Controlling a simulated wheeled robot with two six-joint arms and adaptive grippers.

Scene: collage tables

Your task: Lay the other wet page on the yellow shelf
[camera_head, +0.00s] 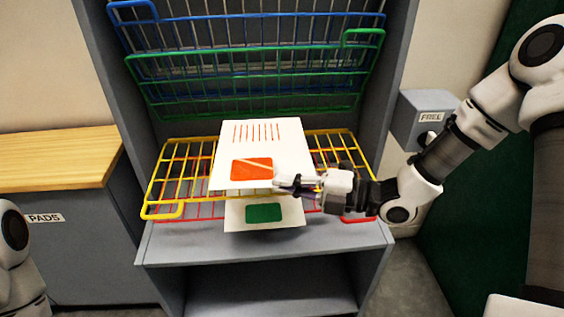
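A white page with an orange block and thin red stripes (258,141) is at the yellow wire shelf (166,193), covering its middle. I cannot tell whether it rests on the wires or is held just above them. My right gripper (284,181) is at the page's near right edge, with its fingertips closed on that edge. A second white page with a green block (290,212) lies lower, on the red wire shelf (205,211), partly hidden by the upper page. My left gripper is not in view.
Green (170,98) and blue (190,28) wire shelves are tilted up at the back of the grey rack. A grey box labelled FREL (405,122) is on the right. A wood-topped PADS cabinet (60,158) stands left. The grey ledge (190,246) below is clear.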

